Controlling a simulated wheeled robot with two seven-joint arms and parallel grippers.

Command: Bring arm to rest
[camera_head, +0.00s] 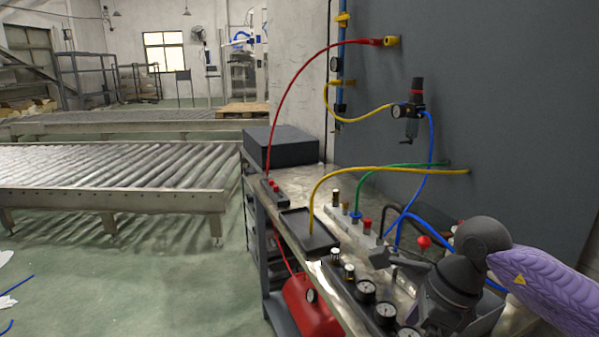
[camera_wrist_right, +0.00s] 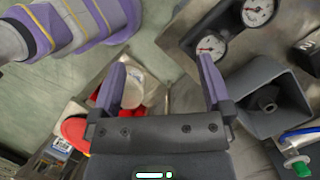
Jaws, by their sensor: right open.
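My right arm, in a purple sleeve, comes in from the right edge of the head view. Its dark wrist and gripper (camera_head: 395,262) hang over the near right part of the workbench (camera_head: 352,182), among hoses and gauges. In the right wrist view the right gripper (camera_wrist_right: 162,88) is open, its two purple-padded fingers wide apart. Nothing is gripped between them. A whitish round item (camera_wrist_right: 131,88) and red parts show below and beside the left-hand finger. My left gripper is not in view.
Pressure gauges (camera_wrist_right: 212,46) and a dark square funnel-like block (camera_wrist_right: 266,97) lie close to the right-hand finger. Blue, yellow, green and red hoses cross between bench and grey wall panel (camera_head: 470,80).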

